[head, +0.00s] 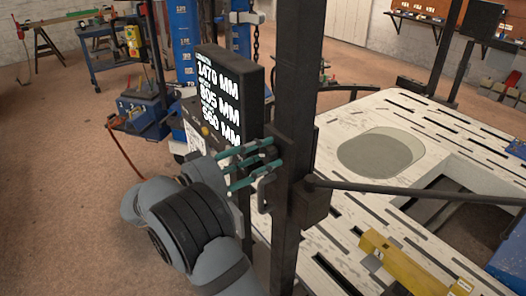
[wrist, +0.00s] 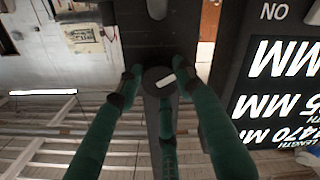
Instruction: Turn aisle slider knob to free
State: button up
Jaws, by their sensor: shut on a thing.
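The slider knob (wrist: 152,77) is a small dark round knob with a white pointer mark, seen in the wrist view on the dark upright post. The mark slants up to the right. My gripper (wrist: 160,86) has green fingers closed around the knob's rim, two from the sides and one from below. In the head view my gripper (head: 272,163) reaches from the left to the side of the dark post (head: 298,80); the knob is hidden there by the fingers and post. I cannot read any free or locked label by the knob.
A black display panel (head: 225,85) with white millimetre figures stands close left of the post. A grey handle (head: 266,190) sits just below the fingers. A dark bar (head: 420,195) runs right over the slotted white bench (head: 345,265). A yellow part (head: 405,265) lies on the bench.

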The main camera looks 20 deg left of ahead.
jog(key=n+p, duration=0.2)
jog(key=n, duration=0.1)
jog(key=n+p, duration=0.3)
jog(key=shift+r+n+p, duration=0.2)
jog(key=shift+n+p, duration=0.1)
jog(key=n+p, duration=0.3)
jog(key=shift+f+n+p, duration=0.15)
jog(key=shift+n+p, duration=0.75)
jog(key=shift+n, duration=0.3)
jog(key=shift+f, duration=0.1)
jog(key=o, duration=1.1)
jog(key=shift+o, duration=0.2)
jog(key=v, duration=1.2)
